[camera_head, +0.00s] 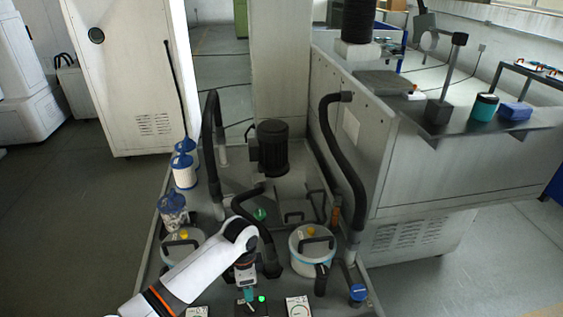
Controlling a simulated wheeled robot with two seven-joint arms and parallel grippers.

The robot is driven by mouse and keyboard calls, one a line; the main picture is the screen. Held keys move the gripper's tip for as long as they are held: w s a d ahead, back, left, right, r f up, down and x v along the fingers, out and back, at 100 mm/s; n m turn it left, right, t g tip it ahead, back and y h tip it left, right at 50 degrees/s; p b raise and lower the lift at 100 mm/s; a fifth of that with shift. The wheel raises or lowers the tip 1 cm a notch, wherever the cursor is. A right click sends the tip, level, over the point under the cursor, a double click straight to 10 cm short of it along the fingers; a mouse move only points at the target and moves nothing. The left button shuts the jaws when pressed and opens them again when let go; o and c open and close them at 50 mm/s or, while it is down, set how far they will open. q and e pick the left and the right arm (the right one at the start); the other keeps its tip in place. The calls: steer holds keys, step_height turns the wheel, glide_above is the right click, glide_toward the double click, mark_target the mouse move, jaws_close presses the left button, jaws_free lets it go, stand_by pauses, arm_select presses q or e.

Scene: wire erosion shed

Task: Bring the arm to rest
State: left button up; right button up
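One white arm of mine with an orange ring comes in from the lower left and bends down at its far joint. At its end my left gripper (247,294) points down over a small dark box (243,309) with a green light, near the bottom edge of the picture. The fingers are small and dark there, so I cannot tell whether they are open or shut, or whether they touch the box. My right arm and gripper are not in view.
Around the arm, a grey machine tray holds two white lidded canisters (308,262), a black motor (272,146), thick black hoses (345,150) and blue-capped filters (184,172). A grey machine (425,215) stands to the right. The floor at left (70,220) is clear.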

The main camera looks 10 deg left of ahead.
arm_select(q)
steer(key=s+d+f+n+t+h, duration=0.1)
steer(key=s+d+n, duration=0.1)
steer(key=s, duration=0.5)
steer(key=s+d+n+t+h, duration=0.1)
steer(key=s+d+n, duration=0.15)
steer(key=s, duration=0.45)
steer(key=s+a+r+n+t+y, duration=0.2)
steer(key=s+a+r+n, duration=0.4)
steer(key=s+a+n, duration=0.5)
step_height(320, 180, down, 27)
steer(key=s+d+m+g, duration=0.1)
steer(key=s+m+g, duration=0.1)
steer(key=s+m, duration=0.15)
steer(key=s+a+f+g, duration=0.1)
steer(key=s+a+f, duration=0.1)
steer(key=s+f, duration=1.3)
steer(key=shift+s+a+f, duration=0.3)
steer(key=shift+a, duration=0.1)
